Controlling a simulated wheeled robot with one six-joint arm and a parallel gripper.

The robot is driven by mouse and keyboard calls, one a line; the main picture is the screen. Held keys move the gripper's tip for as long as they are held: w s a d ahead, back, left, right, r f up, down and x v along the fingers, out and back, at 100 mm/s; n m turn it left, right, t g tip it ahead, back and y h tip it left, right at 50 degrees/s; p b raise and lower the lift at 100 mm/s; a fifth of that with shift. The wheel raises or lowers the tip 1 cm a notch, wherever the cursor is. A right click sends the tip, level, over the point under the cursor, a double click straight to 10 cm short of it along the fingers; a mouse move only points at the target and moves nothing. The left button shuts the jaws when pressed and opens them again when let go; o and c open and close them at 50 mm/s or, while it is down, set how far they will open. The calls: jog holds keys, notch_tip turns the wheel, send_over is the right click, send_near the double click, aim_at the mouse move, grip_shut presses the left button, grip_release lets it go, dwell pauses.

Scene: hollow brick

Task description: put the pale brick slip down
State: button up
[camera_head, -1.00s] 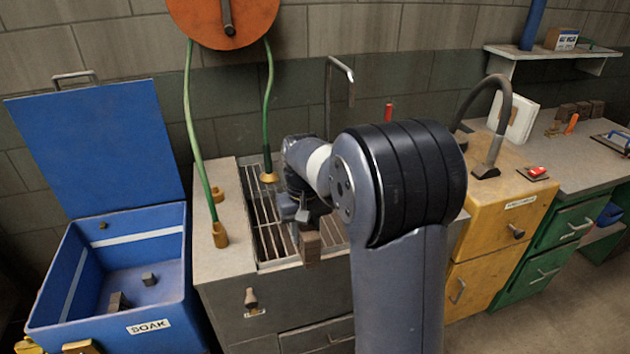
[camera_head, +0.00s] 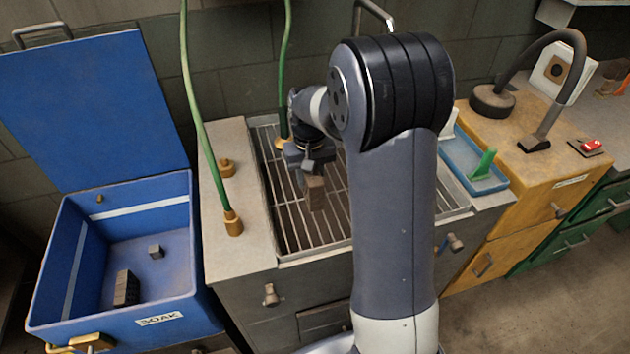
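My gripper (camera_head: 315,172) hangs pointing down over the slatted metal grate (camera_head: 290,215) of the sink counter. It is shut on a small tan-brown block, which I take for the pale brick slip (camera_head: 316,195). The slip hangs below the fingers, over the grate's middle. I cannot tell whether its lower end touches the slats. My arm hides the right part of the grate.
A blue open-lidded SOAK box (camera_head: 170,262) stands left, with a dark brick (camera_head: 126,288) and small grey block (camera_head: 156,251) inside. Green hoses (camera_head: 202,130) hang beside the grate. A blue tray (camera_head: 462,160) and yellow cabinet (camera_head: 530,180) are right.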

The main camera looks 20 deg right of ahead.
jog(key=shift+f, duration=2.3)
jog(key=shift+f, duration=0.2)
jog(key=o, duration=1.1)
jog(key=shift+r, duration=0.1)
notch_tip(320, 180, up, 12)
jog(key=shift+r, duration=0.15)
